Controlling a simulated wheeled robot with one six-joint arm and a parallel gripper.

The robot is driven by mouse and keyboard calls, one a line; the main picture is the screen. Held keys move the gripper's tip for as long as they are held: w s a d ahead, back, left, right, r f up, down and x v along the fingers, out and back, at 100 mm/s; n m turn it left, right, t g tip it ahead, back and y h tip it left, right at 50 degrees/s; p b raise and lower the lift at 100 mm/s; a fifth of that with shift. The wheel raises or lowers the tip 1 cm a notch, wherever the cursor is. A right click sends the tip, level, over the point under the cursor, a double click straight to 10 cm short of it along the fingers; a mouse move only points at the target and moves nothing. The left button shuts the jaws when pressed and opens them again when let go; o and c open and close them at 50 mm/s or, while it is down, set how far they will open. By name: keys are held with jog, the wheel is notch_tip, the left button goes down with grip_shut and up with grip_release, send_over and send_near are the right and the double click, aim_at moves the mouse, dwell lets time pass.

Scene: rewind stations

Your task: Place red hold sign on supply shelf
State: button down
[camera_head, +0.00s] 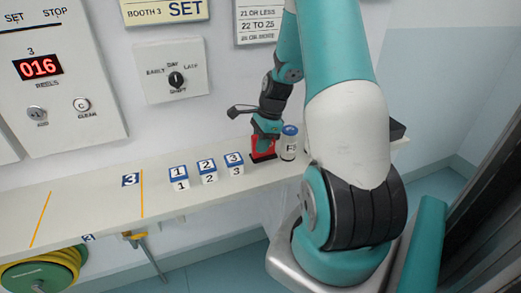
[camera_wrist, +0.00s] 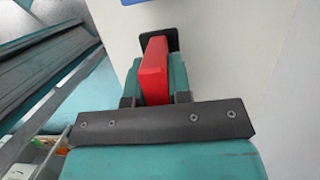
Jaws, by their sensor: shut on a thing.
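The red hold sign (camera_head: 262,150) is a small red block low over the white shelf (camera_head: 92,207), just left of a blue-capped jar. I cannot tell whether its base touches the shelf. My gripper (camera_head: 266,136) reaches down from above and is shut on the sign. In the wrist view the red sign (camera_wrist: 155,72) sits between the teal fingers of my gripper (camera_wrist: 154,88), with a black flat piece (camera_wrist: 171,38) at its far end. The pale shelf surface (camera_wrist: 215,45) lies beyond it.
The jar (camera_head: 289,144) stands close to the right of the sign. Numbered blocks 1 (camera_head: 179,178), 2 (camera_head: 208,172) and 3 (camera_head: 234,164) stand to the left. A dark box (camera_head: 397,131) is at the shelf's right end. The shelf's left part is mostly clear.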

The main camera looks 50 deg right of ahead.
jog(key=shift+f, duration=1.2)
jog(key=shift+f, duration=0.2)
jog(key=c, duration=1.1)
grip_release()
jog(key=shift+o, duration=0.2)
jog(key=shift+r, duration=0.15)
